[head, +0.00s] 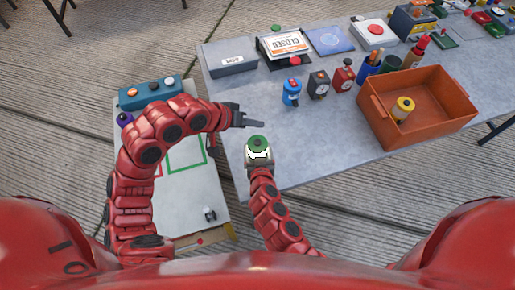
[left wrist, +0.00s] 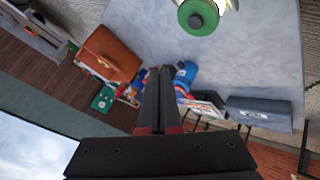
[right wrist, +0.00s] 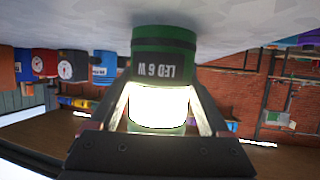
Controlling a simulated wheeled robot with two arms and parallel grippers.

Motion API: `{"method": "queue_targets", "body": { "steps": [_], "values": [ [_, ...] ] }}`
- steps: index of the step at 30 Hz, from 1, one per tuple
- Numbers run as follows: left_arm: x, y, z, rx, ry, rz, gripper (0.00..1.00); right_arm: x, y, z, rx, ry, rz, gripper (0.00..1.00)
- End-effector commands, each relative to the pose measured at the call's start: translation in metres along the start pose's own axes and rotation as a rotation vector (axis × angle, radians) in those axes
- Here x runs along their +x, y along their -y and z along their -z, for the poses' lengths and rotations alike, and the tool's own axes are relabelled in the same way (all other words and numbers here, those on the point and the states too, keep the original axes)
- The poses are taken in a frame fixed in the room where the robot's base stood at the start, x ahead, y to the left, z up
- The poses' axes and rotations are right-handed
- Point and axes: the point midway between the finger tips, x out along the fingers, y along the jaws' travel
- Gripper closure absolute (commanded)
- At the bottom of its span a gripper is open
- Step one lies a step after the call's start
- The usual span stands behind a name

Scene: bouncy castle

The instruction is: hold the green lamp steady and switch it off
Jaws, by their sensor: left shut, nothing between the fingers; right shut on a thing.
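The green lamp (head: 257,143) is at the near edge of the grey table, with its round green top and dark central button facing up. It also shows at the top of the left wrist view (left wrist: 198,16). In the right wrist view the lamp (right wrist: 163,52) appears upside down, reads "LED 6 W", and its middle glows bright white. My right gripper (right wrist: 161,106) is shut on the lamp, one finger on each side of the glowing part. My left gripper (head: 258,124) is shut and empty, just beyond the lamp and apart from it.
An orange bin (head: 447,108) holding a yellow cylinder (head: 403,108) stands at the right. Blue, black and red small items (head: 318,85) stand in the table's middle. A closed sign (head: 287,44) is at the back. A lower white-topped surface (head: 190,199) is at the left.

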Motion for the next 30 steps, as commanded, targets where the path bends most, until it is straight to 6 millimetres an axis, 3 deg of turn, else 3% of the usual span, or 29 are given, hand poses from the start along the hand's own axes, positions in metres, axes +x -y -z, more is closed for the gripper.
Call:
{"method": "queue_targets", "body": {
  "steps": [15, 30],
  "values": [
    [0.048, 0.035, -0.033, 0.0, -0.003, 0.001, 1.0, 0.0, 0.0, 0.0, 0.0, 0.001, -0.001, 1.0],
    [0.055, 0.041, -0.039, 0.002, -0.003, 0.003, 1.0, 0.0, 0.0, 0.0, 0.0, 0.0, -0.001, 1.0]
  ]
}}
